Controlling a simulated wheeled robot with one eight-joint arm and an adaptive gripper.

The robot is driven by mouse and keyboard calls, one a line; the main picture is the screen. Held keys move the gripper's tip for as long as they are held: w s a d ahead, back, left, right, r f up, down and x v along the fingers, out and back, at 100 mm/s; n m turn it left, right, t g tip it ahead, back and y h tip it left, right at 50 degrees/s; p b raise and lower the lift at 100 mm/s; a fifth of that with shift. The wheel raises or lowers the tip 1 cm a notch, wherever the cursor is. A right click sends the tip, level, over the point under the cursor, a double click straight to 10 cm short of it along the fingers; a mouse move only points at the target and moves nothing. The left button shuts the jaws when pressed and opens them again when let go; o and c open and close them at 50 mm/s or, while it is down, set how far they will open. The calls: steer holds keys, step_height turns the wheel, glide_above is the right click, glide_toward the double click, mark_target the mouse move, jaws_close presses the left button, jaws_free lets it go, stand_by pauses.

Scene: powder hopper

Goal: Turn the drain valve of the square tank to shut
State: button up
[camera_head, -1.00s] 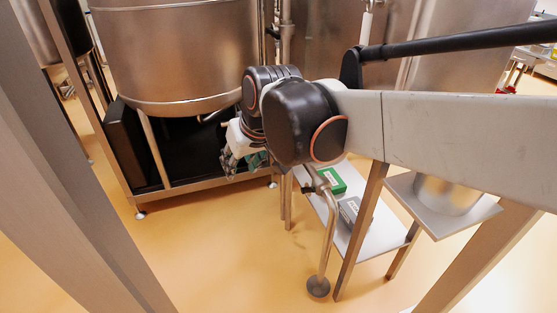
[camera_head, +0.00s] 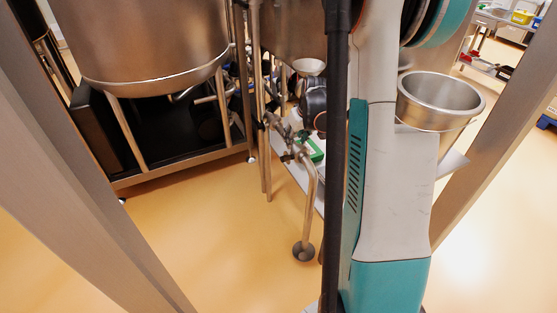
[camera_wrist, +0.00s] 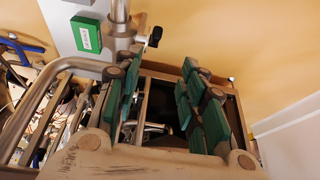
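A steel pipe assembly with fittings (camera_head: 287,143) stands near the middle of the head view; its pipe bends down to a round foot. I cannot tell the valve's setting there. In the wrist view a small black handle (camera_wrist: 155,37) sits beside a vertical steel pipe (camera_wrist: 119,32), beyond my fingertips. I cannot be sure it is the drain valve's handle. My gripper (camera_wrist: 160,72) shows two green-padded fingers spread apart with nothing held between them. In the head view my arm hides most of the area around the gripper. A steel tank (camera_head: 292,28) shows partly at top centre.
A round steel tank (camera_head: 150,45) stands at left on a frame (camera_head: 185,168). A green box (camera_head: 316,150) lies on a low shelf, and the green box is also in the wrist view (camera_wrist: 85,34). A steel bucket (camera_head: 440,98) stands at right. Open floor lies in front.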

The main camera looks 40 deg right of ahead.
mark_target(290, 157)
steer(key=b+x, duration=0.1)
steer(key=x, duration=0.3)
steer(key=b+x, duration=0.2)
steer(key=x, duration=0.3)
steer(key=s+b+x, duration=0.1)
steer(key=b+x, duration=0.1)
steer(key=x, duration=0.3)
steer(key=shift+d+f, duration=0.35)
steer(key=shift+f, duration=0.05)
jaws_close()
